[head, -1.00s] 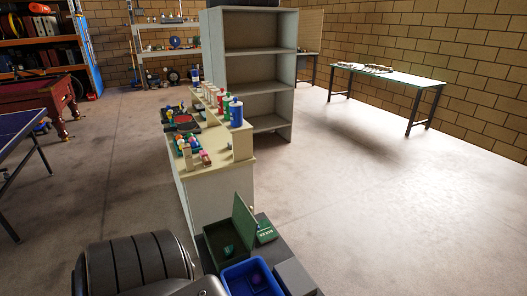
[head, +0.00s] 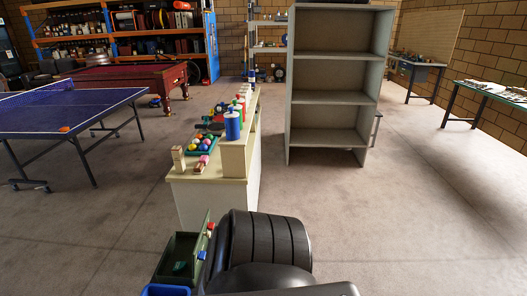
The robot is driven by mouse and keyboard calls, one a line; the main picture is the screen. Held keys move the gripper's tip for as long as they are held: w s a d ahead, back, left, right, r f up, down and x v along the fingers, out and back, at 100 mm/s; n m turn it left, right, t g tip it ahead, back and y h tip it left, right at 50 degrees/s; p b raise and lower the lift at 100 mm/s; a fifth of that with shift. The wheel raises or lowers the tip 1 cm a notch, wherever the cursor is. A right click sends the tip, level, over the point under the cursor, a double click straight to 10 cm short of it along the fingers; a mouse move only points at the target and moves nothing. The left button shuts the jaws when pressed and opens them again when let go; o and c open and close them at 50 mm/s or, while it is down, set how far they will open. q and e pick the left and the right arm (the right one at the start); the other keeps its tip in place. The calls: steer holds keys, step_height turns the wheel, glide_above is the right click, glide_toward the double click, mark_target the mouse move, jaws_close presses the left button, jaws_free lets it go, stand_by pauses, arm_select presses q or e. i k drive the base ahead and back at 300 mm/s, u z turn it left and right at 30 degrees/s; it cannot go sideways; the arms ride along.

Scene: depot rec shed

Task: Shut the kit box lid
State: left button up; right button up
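The green kit box (head: 158,272) is low in the head view, left of the middle. Its lid (head: 198,233) stands up from the box's right side, so the box is open. A small dark green thing (head: 180,267) lies inside. A black ribbed arm part of mine fills the bottom middle, just right of the box, and hides what is behind it. Neither gripper shows.
A blue bin (head: 165,291) is partly cut off in front of the box. Small red and blue items (head: 211,226) show beside the lid. A cream counter (head: 211,185) with balls and bottles stands behind. Grey shelves (head: 338,80) are beyond. Open floor lies right.

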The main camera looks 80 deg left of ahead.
mark_target(204, 234)
steer(key=i, duration=0.4)
steer(key=u, duration=2.55)
steer(key=i, duration=0.35)
steer(key=u, duration=1.8)
steer(key=k, duration=0.4)
steer(key=u, duration=0.45)
